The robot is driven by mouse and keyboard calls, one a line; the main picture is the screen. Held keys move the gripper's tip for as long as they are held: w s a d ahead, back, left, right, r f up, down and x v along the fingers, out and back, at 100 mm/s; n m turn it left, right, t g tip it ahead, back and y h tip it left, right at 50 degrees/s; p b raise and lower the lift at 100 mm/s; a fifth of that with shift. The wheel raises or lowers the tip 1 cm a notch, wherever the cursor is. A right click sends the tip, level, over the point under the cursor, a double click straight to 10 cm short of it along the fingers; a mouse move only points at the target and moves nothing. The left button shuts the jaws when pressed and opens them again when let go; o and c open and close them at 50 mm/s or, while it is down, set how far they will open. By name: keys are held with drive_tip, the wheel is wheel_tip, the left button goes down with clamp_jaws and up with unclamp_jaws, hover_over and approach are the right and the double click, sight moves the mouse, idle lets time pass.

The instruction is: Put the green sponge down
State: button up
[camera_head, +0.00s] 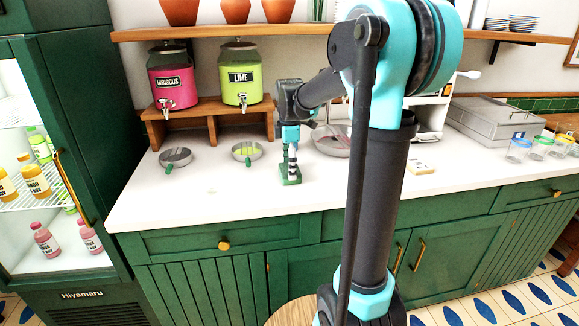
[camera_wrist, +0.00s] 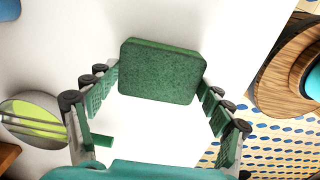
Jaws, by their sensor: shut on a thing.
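My gripper (camera_head: 290,165) is over the white counter, pointing down, and is shut on the green sponge (camera_head: 290,181). In the wrist view the sponge (camera_wrist: 162,70) is a dark green block lying between the fingertips of my gripper (camera_wrist: 160,82), with a finger pad at each side. In the head view the sponge is at or very close to the counter top (camera_head: 225,200); I cannot tell whether it touches.
A pan with green contents (camera_head: 247,152) and another pan (camera_head: 176,158) stand to the left. A round metal bowl (camera_head: 330,142) is behind to the right. Pink (camera_head: 173,85) and lime (camera_head: 241,80) dispensers stand on a wooden stand. The counter's front left is mostly clear.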

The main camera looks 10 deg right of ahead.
drive_tip(key=o, duration=1.2)
drive_tip(key=shift+f, duration=0.1)
wheel_tip(320, 180, up, 12)
drive_tip(key=shift+r, duration=0.15)
